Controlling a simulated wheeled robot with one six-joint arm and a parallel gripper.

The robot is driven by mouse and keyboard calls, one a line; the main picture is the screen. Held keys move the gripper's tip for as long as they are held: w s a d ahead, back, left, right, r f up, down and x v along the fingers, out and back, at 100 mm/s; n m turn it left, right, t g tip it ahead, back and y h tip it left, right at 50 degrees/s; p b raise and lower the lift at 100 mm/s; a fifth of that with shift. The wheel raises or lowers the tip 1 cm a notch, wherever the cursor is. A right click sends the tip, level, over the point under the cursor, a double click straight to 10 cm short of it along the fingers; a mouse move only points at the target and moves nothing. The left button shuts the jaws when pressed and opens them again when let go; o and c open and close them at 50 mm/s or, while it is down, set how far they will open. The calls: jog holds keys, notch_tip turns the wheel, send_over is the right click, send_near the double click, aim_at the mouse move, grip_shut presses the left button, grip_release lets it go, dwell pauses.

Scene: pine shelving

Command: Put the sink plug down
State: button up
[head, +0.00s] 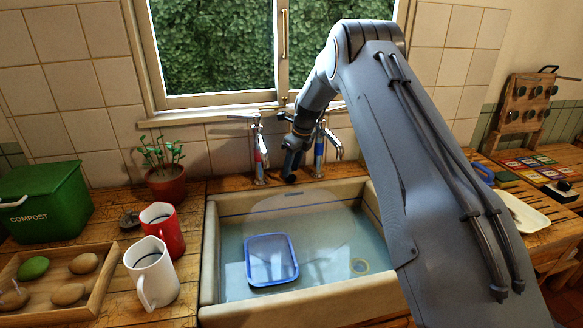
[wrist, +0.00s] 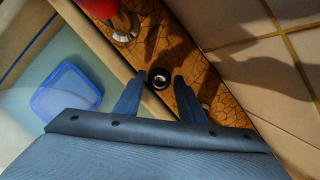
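The sink plug (wrist: 159,78) is a small dark round piece with a pale ring. In the wrist view it appears on the wooden ledge behind the sink, between the tips of my gripper (wrist: 158,84). The fingers are spread, with a gap on each side of the plug. In the head view my gripper (head: 290,176) is low at the back edge of the sink, between the taps; I cannot make out the plug there. The sink (head: 209,250) holds water and a blue tub (head: 270,280), which also shows in the wrist view (wrist: 66,92).
A left tap (head: 259,150) and a right tap (head: 320,150) stand close on either side of my gripper. The tiled wall (wrist: 270,90) is close behind. A red mug (head: 163,230), white mug (head: 152,275) and potted plant (head: 166,185) stand left of the sink.

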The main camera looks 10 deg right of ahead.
jog(key=b+v, duration=0.4)
jog(key=v, duration=0.8)
jog(key=s+a+f+n, duration=0.1)
jog(key=s+f+n, duration=0.1)
jog(key=s+n, duration=0.7)
jog(key=s+a+f+n+h, duration=0.1)
jog(key=s+f+n, duration=0.2)
jog(key=s+n, duration=0.6)
jog(key=s+a+f+n+g+h, duration=0.1)
jog(key=s+f+n, duration=0.2)
jog(key=s+n, duration=0.6)
jog(key=s, duration=1.5)
jog(key=shift+f+n, duration=0.25)
jog(key=shift+n, duration=0.15)
